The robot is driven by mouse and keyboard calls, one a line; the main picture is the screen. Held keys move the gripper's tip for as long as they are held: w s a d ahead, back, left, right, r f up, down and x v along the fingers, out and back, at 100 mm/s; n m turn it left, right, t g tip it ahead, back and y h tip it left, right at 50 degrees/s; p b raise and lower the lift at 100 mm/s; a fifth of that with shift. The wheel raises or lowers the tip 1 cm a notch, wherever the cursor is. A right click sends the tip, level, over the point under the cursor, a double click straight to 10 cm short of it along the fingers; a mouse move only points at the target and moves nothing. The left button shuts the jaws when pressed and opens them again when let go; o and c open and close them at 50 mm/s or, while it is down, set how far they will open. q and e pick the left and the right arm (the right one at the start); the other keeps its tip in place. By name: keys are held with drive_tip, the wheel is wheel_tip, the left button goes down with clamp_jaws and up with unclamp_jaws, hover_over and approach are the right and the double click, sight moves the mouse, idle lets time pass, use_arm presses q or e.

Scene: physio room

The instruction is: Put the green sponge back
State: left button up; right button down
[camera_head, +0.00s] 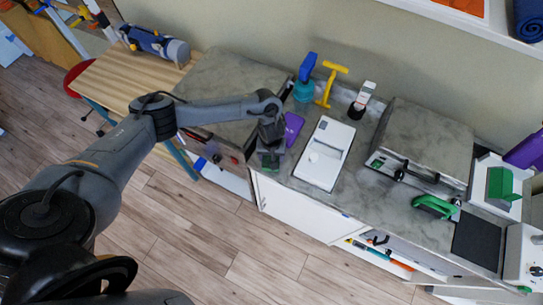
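My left gripper (269,154) reaches in from the left, over the front edge of the counter. A small dark green block, which looks like the green sponge (270,163), shows between its fingertips, and the gripper appears shut on it. The fingers partly hide the block. My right gripper is not in view.
A white lidded box (325,153) and a purple item (293,128) are close to the gripper. A green-handled tool (435,206) and green block (499,183) are at right.

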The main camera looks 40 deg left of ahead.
use_arm(q)
drive_tip(key=shift+f, duration=0.25)
drive_tip(key=o, duration=1)
